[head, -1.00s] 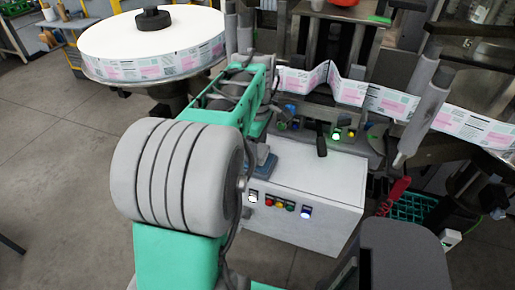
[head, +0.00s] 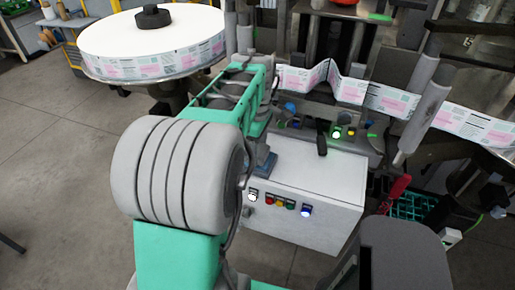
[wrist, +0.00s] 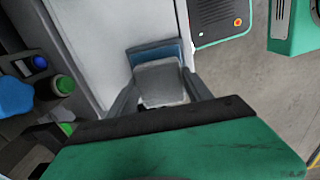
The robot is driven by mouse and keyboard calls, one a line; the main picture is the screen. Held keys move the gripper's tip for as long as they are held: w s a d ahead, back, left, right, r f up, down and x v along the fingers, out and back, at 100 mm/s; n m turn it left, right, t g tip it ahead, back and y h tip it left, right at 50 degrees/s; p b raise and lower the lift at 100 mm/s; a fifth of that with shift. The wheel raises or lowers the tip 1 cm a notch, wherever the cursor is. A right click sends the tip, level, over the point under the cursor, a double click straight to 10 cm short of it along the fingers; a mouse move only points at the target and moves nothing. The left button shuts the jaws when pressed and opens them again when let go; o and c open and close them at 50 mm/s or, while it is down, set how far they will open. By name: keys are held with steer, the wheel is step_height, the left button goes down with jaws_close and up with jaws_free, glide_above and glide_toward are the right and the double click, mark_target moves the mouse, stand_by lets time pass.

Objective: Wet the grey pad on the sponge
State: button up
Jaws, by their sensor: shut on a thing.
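My gripper (wrist: 158,88) is shut on the grey pad (wrist: 160,82), a pale grey block between its two fingers in the wrist view. A blue block, seemingly the sponge (wrist: 152,50), lies just beyond the pad, at the edge of the white cabinet top. I cannot tell whether pad and sponge touch. In the head view a blue-grey piece (head: 267,161) shows on the cabinet beside the end of my arm. My arm hides the gripper and the pad there.
The white cabinet (head: 310,178) has several lit buttons on its front. A large label reel (head: 150,45) stands at the back left. The printed label web (head: 390,98) runs right from the middle. A red-handled tool (head: 398,188) stands at the right. Open floor lies at the left.

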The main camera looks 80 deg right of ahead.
steer(key=shift+f, duration=0.1)
stand_by(0.3)
steer(key=shift+r+p, duration=2.6)
steer(key=shift+r, duration=0.95)
